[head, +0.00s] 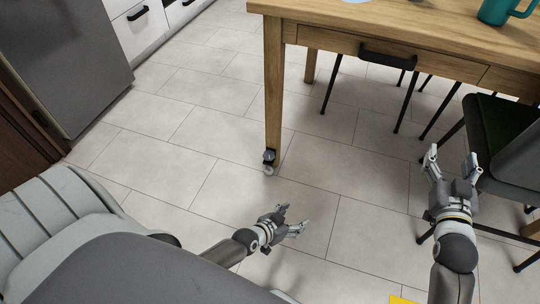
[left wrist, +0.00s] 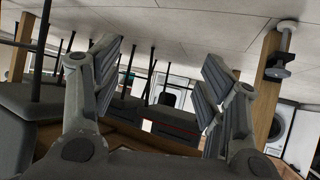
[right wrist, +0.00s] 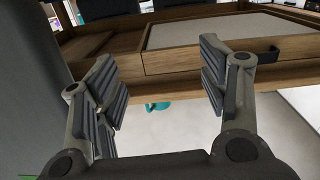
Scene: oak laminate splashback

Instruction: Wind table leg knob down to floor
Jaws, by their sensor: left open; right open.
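The wooden table leg (head: 273,90) stands at the table's near left corner. A dark knob (head: 269,156) sits at its lower end, above a pale round foot (head: 268,170) close to the floor; I cannot tell whether the foot touches. In the left wrist view, which is upside down, the knob (left wrist: 278,66) and foot (left wrist: 288,26) show at the right, outside the fingers. My left gripper (head: 296,216) is open and empty, low over the floor, nearer to me and right of the knob. My right gripper (head: 452,157) is open and empty before the table's drawer side, near a chair.
The table top (head: 430,30) overhangs the leg, with a drawer handle (head: 388,56) and a teal mug (head: 497,10). A dark chair (head: 508,140) stands at right. A grey appliance (head: 65,60) is at far left. The tiled floor around the leg is clear.

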